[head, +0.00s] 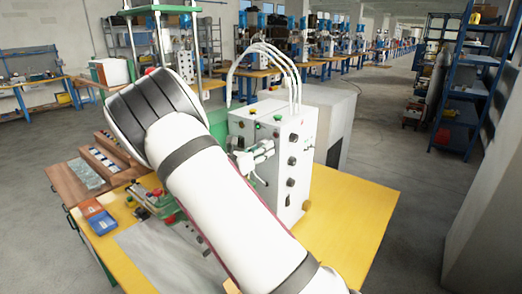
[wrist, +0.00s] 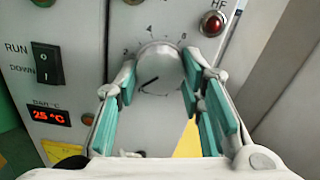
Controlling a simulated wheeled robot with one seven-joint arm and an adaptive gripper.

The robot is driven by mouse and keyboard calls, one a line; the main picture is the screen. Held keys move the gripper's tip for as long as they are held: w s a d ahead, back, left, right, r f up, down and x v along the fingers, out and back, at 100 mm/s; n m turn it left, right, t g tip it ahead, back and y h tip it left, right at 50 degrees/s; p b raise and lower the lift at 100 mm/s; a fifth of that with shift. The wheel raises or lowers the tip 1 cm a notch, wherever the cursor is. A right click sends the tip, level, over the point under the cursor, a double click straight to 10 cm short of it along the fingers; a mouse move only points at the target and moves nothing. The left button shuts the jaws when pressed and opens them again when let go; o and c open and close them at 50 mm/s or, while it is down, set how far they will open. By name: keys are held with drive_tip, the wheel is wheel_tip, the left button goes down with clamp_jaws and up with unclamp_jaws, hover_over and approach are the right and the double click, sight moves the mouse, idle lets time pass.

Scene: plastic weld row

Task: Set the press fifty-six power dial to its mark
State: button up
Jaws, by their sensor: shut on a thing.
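The power dial (wrist: 160,68) is a round grey knob with a dark pointer line, on a grey panel in the wrist view. Its line slants toward the lower left. Scale numbers show around its upper side; its set mark cannot be made out. My gripper (wrist: 161,76) has its teal-padded fingers on both sides of the dial, shut on it. In the head view my gripper (head: 259,155) is at the face of the white press control box (head: 285,135), and the dial is hidden there.
A RUN/DOWN rocker switch (wrist: 46,63), a red 25 °C display (wrist: 48,116) and a red HF lamp (wrist: 212,23) flank the dial. The box stands on a yellow table (head: 352,210) with a blue bin (head: 102,222) at left. Open floor lies to the right.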

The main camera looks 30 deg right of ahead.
idle(0.4)
drive_tip(key=o, duration=1.1)
drive_tip(key=v, duration=1.2)
